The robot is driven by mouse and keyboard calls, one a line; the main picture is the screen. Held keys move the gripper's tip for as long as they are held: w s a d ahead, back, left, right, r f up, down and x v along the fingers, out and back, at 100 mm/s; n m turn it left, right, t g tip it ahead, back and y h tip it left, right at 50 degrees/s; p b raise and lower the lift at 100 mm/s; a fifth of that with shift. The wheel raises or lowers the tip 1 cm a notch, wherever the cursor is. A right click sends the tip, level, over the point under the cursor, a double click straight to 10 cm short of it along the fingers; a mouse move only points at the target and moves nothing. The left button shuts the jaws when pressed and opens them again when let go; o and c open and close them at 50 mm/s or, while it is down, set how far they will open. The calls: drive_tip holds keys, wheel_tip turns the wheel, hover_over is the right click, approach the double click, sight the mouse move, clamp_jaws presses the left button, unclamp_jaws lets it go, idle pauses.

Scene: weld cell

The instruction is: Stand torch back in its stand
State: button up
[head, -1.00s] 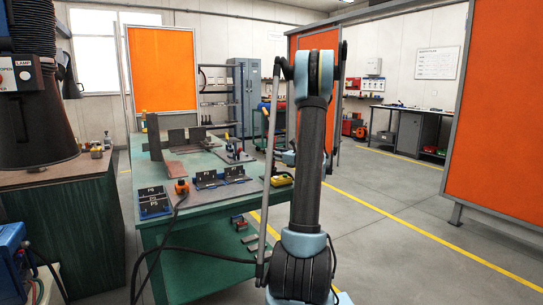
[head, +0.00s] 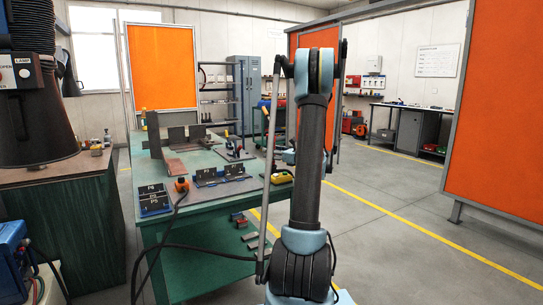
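An orange-and-black piece (head: 181,185) with a dark cable running from it sits on the near left part of the green welding table (head: 215,213). It is too small to tell whether it is the torch or its stand. The dark cable (head: 156,258) hangs over the table's front edge and loops down toward the floor. I cannot make out a torch or a stand for certain. My arm stands upright in the middle of the head view and hides part of the table's right side. My gripper does not show.
A fume hood (head: 35,125) rises over the wooden-topped bench at left. An orange screen (head: 505,110) closes the right. The floor (head: 405,240) right of my arm is clear.

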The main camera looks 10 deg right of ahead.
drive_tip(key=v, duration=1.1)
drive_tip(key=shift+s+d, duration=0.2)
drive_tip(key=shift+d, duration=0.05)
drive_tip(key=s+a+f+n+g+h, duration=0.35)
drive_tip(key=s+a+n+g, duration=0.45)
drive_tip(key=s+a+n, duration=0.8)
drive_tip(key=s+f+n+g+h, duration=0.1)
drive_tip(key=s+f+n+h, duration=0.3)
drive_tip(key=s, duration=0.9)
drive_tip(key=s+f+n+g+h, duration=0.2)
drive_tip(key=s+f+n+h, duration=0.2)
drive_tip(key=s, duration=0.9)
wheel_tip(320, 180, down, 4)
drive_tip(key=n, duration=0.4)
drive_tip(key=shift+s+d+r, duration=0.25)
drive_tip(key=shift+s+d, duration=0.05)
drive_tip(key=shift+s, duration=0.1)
